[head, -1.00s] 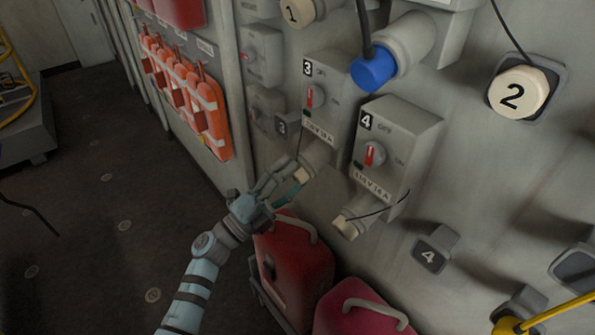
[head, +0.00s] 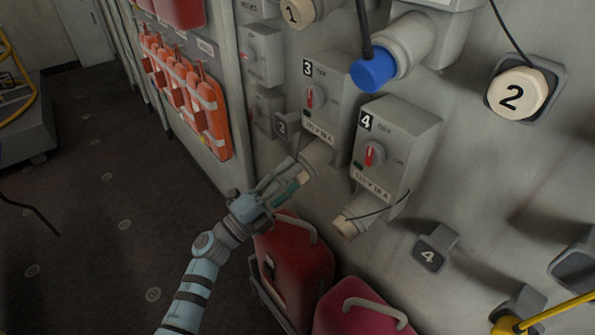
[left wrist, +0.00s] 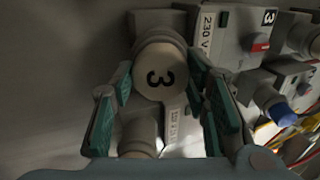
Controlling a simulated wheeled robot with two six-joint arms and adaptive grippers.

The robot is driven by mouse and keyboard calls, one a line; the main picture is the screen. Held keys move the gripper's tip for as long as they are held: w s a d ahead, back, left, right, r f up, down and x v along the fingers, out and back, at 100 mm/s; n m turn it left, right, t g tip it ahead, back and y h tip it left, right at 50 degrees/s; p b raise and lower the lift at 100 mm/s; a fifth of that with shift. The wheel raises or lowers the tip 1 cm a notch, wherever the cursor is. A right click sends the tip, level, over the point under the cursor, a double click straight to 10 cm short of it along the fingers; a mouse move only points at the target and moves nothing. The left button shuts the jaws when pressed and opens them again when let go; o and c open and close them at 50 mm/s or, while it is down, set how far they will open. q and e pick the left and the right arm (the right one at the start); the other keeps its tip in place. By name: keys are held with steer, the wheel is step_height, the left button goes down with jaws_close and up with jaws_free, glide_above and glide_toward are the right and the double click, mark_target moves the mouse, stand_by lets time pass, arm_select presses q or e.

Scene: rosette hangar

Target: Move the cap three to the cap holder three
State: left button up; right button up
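Cap three (left wrist: 160,84) is a round cream cap marked 3, on the socket under switch box 3 (head: 318,98). In the head view, cap three (head: 303,174) is partly hidden by my left gripper (head: 286,182). In the left wrist view, the green-padded fingers of my left gripper (left wrist: 160,88) are open on either side of the cap, with small gaps seeming to show. My right gripper is not in view.
Switch box 4 (head: 395,150) with its capped socket (head: 350,222) is close to the right. A blue plug (head: 373,70) hangs above. Red cases (head: 295,262) stand below my left gripper. Holder 4 (head: 432,252) is lower right; open floor (head: 90,210) lies left.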

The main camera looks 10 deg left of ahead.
arm_select(q)
jaws_close()
steer(key=shift+s+f, duration=0.1)
steer(key=shift+f, duration=0.05)
steer(key=b+v, duration=0.1)
steer(key=v, duration=0.4)
steer(key=shift+s+a, duration=0.3)
stand_by(0.6)
